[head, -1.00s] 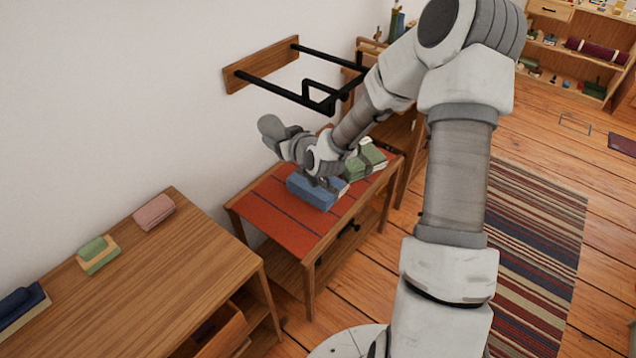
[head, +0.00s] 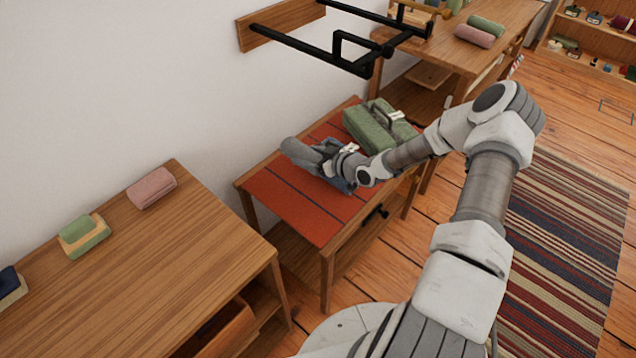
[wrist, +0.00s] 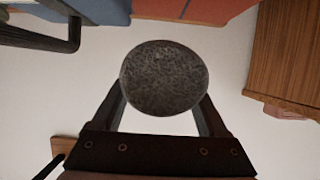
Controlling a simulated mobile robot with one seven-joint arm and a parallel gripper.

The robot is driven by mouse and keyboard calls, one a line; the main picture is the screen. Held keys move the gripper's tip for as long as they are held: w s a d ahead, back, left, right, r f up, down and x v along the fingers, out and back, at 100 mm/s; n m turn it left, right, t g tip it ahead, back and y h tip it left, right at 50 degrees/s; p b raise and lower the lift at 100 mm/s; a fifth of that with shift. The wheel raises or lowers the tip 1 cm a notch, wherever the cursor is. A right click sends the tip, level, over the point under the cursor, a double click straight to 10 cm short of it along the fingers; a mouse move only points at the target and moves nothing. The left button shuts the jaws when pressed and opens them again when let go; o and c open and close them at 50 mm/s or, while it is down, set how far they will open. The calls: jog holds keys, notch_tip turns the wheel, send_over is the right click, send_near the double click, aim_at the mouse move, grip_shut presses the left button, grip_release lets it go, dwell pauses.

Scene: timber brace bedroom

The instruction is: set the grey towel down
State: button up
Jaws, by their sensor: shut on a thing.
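The grey towel (head: 301,153) is a rolled bundle, held in my gripper (head: 328,158) over the low table with the red cloth (head: 300,205). In the wrist view the towel's round, speckled dark grey end (wrist: 164,78) sits between the two fingers of my gripper (wrist: 160,100). The gripper is shut on it. A blue block-like thing (head: 345,186) on the table is mostly hidden behind my gripper. I cannot tell the exact gap between towel and table.
A green bundle (head: 370,128) lies on the table's right part. A black rail rack (head: 340,50) juts from the wall above. The red cloth's left part is bare. The wooden desk (head: 150,270) at left holds a pink roll (head: 151,188) and a green-and-yellow stack (head: 84,236).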

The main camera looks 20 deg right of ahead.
send_over(303, 208)
notch_tip(303, 208, down, 5)
jog(key=shift+f+b, duration=0.2)
jog(key=shift+b, duration=0.25)
notch_tip(303, 208, down, 4)
jog(key=shift+s+f+b, duration=0.1)
jog(key=shift+b, duration=0.55)
